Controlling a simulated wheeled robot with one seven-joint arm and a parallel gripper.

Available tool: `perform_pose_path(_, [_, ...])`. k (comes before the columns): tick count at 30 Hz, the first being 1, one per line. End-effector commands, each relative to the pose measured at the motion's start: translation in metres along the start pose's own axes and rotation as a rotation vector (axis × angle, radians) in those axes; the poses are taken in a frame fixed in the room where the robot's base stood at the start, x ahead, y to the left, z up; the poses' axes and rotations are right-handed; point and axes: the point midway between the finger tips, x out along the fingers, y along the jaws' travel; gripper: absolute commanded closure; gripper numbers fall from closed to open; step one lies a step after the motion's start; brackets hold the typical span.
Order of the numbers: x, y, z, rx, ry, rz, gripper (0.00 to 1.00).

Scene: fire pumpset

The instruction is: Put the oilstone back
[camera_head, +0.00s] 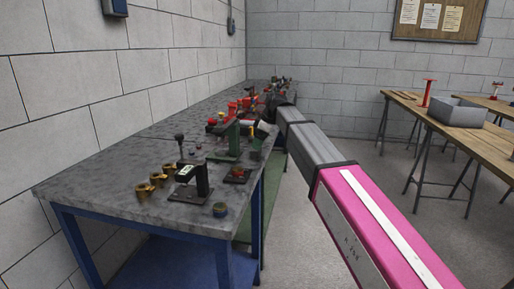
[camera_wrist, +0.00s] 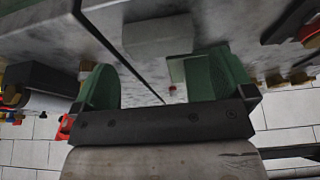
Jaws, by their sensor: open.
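My arm reaches in from the right in the head view. Its dark end, with my gripper (camera_head: 266,129), is over the workbench (camera_head: 110,180) beside the green fixture (camera_head: 228,138). My gripper is open, and I see nothing held in it. In the wrist view a pale grey block (camera_wrist: 158,36) shows against the grey bench surface; it may be the oilstone, but I cannot tell for sure. Two green upright parts (camera_wrist: 102,87) and a dark bar with bolts (camera_wrist: 160,121) fill the middle of that view. I cannot pick out the oilstone in the head view.
Brass-coloured cups (camera_head: 144,192), a black stand (camera_head: 190,181) and a small round part (camera_head: 220,210) sit near the bench's front. Red parts (camera_head: 244,104) crowd farther back. A brick wall (camera_head: 70,90) runs along the left. Wooden tables (camera_head: 450,130) stand right, with open floor between.

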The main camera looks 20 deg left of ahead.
Motion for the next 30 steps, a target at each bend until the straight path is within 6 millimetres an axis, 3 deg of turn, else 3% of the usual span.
perform_pose_path(6, [-0.045,0.001,0.0,0.0,0.001,0.002,0.0])
perform_pose_path(12, [-0.072,0.0,0.0,0.0,0.0,0.001,0.0])
perform_pose_path(23, [-0.081,0.0,0.003,0.006,-0.001,0.0,0.0])
perform_pose_path(26, [-0.071,0.001,0.022,0.049,-0.01,0.005,0.0])
perform_pose_path(29, [-0.051,0.003,0.064,0.152,-0.03,0.018,0.0])
perform_pose_path(30, [-0.039,0.003,0.087,0.207,-0.042,0.024,0.0])
